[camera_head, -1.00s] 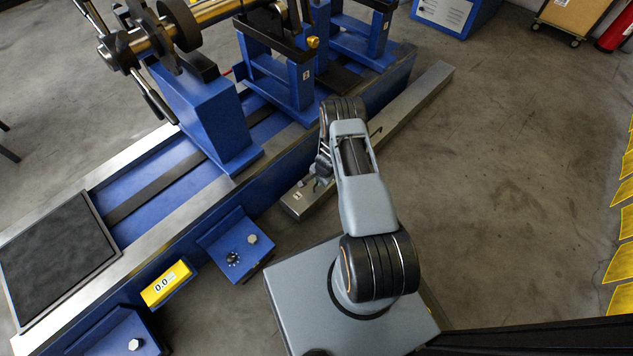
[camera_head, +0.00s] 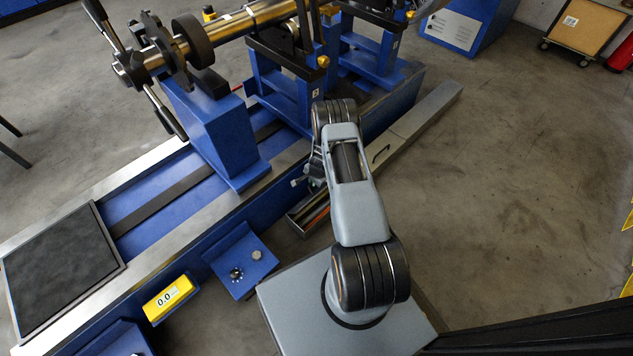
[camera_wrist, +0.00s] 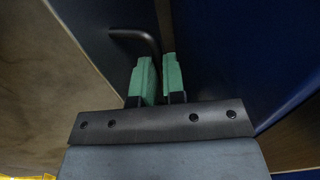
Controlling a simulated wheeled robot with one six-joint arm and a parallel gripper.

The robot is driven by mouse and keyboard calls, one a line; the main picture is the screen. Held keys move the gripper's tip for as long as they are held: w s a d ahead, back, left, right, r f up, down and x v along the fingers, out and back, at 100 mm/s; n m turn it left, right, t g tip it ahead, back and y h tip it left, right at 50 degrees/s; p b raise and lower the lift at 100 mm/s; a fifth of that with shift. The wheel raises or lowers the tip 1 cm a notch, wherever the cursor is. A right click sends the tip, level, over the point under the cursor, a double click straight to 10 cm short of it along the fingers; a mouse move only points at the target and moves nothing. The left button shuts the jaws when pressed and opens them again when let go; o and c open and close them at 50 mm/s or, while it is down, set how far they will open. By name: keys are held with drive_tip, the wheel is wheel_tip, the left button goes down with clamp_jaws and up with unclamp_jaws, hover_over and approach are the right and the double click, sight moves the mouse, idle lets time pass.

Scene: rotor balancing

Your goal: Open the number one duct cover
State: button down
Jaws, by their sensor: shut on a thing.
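The duct is a long grey metal channel on the floor along the blue machine base. Its near end (camera_head: 309,217) is open, and red and dark lines show inside. The number one duct cover is raised off this end, mostly hidden by my arm; a pale bit of it may show beside the gripper. My gripper (camera_head: 314,176) is above the open end, largely hidden in the head view. In the wrist view, the green fingers of my gripper (camera_wrist: 158,77) are shut on the black bent handle (camera_wrist: 138,37) of the cover.
A further duct cover (camera_head: 409,128) with a black handle lies shut beyond the open part. The blue machine base (camera_head: 262,200) stands close on the left. A blue control box (camera_head: 241,262) and a yellow display (camera_head: 171,292) are in front. The floor on the right is clear.

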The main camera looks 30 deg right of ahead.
sight(319, 190)
drive_tip(key=shift+a+f, duration=0.2)
drive_tip(key=shift+f, duration=0.1)
drive_tip(key=shift+s, duration=0.1)
drive_tip(key=c, duration=1.5)
unclamp_jaws()
drive_tip(key=shift+f, duration=0.1)
drive_tip(key=shift+c, duration=0.2)
drive_tip(key=o, duration=0.3)
drive_tip(key=shift+d+r, duration=0.1)
drive_tip(key=shift+r, duration=0.1)
drive_tip(key=shift+o, duration=0.2)
drive_tip(key=p+v, duration=0.5)
drive_tip(key=v, duration=0.8)
drive_tip(key=shift+w+r, duration=0.2)
drive_tip(key=shift+r, duration=0.2)
drive_tip(key=shift+c, duration=0.2)
